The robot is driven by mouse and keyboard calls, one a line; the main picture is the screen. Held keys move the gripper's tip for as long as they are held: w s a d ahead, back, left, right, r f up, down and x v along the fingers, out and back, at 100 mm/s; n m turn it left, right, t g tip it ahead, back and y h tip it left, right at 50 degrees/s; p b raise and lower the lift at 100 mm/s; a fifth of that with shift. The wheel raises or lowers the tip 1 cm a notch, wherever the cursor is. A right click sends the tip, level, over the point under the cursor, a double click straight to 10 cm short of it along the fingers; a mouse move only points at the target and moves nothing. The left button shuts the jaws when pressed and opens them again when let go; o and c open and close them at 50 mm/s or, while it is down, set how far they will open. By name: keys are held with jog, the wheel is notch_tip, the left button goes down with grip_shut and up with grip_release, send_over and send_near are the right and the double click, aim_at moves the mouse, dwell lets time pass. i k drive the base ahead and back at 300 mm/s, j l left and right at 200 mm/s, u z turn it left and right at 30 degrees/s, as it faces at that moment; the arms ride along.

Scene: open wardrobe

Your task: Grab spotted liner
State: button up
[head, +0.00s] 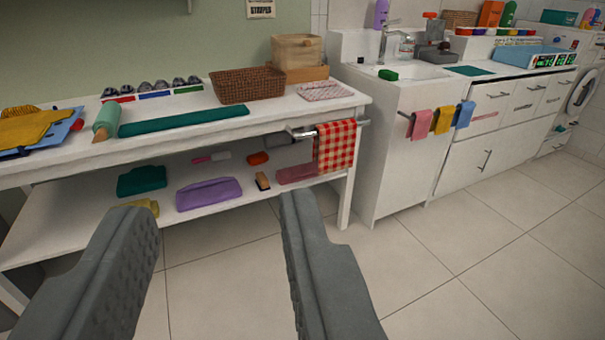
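A small folded pale cloth (324,91) with a fine reddish pattern lies flat at the right end of the white table's top. It looks like the spotted liner, though the pattern is too small to be sure it is spots. My gripper (218,208) is open and empty, its two grey fingers wide apart in the foreground. It is in front of the table, below and to the left of the cloth in the picture, and well short of it.
A brown wicker basket (248,85) and a wooden box (298,51) stand beside the cloth. A red checked towel (335,146) hangs on a rail below it. The white table (352,101) has a lower shelf with folded cloths. A sink cabinet (385,150) stands right. The tiled floor is clear.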

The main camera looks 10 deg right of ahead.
aim_at(326, 89)
jog(key=i+l, duration=0.2)
jog(key=i, duration=0.25)
jog(key=i+l, duration=0.2)
jog(key=i, duration=0.3)
jog(key=i+l, duration=0.25)
jog(key=i, duration=0.2)
jog(key=i+l, duration=0.2)
jog(key=i, duration=0.25)
jog(key=i+l+z, duration=0.1)
jog(key=i, duration=0.4)
jog(key=i+l, duration=0.25)
jog(key=i, duration=0.2)
